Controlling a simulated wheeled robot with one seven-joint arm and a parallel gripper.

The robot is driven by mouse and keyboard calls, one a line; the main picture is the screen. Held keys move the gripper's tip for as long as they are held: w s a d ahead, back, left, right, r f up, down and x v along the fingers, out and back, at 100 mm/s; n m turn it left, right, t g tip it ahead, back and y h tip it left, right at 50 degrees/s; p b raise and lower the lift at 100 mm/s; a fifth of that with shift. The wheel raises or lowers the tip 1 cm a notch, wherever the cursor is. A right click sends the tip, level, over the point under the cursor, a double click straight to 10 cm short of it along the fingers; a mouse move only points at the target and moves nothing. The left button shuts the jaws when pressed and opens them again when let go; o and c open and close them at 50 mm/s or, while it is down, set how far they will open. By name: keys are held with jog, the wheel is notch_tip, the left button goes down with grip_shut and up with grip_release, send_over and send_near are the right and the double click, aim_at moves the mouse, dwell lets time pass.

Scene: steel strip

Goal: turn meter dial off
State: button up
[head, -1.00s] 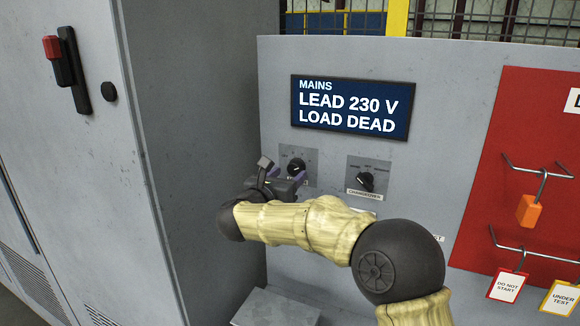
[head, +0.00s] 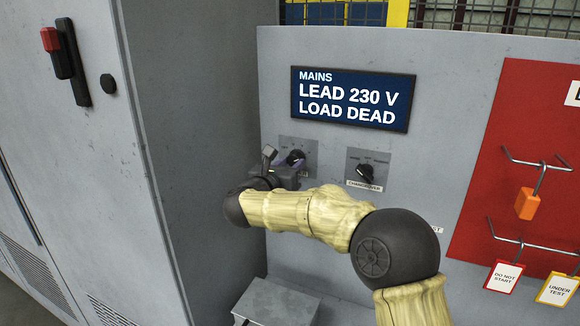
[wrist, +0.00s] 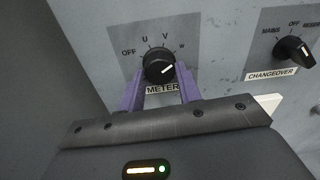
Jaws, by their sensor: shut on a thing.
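The meter dial (wrist: 158,68) is a round black knob with a white pointer line on a grey plate marked OFF, U, V and W, with a METER label below. Its pointer aims up and right, toward W. My gripper (wrist: 160,84) has its two purple fingers on either side of the knob, shut on it. In the head view my gripper (head: 289,163) is at the same dial (head: 296,157) on the grey panel, and the arm partly covers the area below it.
A changeover knob (head: 365,173) sits just right of the meter dial. A display (head: 353,99) above reads MAINS LEAD 230 V, LOAD DEAD. A red board (head: 520,130) with hooks and tags is at right. A grey cabinet (head: 75,150) stands at left.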

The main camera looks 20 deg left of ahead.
jog(key=shift+f+b, duration=0.1)
jog(key=shift+b, duration=0.25)
jog(key=shift+f+n+b, duration=0.1)
jog(key=shift+n+b, duration=0.5)
jog(key=shift+n, duration=0.2)
jog(key=n+b, duration=0.2)
jog(key=n, duration=0.1)
jog(key=n+b, duration=0.1)
jog(key=n, duration=0.6)
jog(key=shift+r+n, duration=0.2)
jog(key=shift+n, duration=0.2)
jog(key=n+p, duration=0.1)
jog(key=n, duration=0.2)
jog(key=n+y+p, duration=0.1)
jog(key=n, duration=0.2)
jog(key=shift+d+r+n+t, duration=0.1)
jog(key=shift+n+t, duration=0.2)
jog(key=n+p, duration=0.1)
jog(key=n, duration=0.1)
jog(key=shift+n+p, duration=0.3)
jog(key=shift+n, duration=0.1)
jog(key=shift+n+p, duration=0.75)
jog(key=shift+n, duration=0.65)
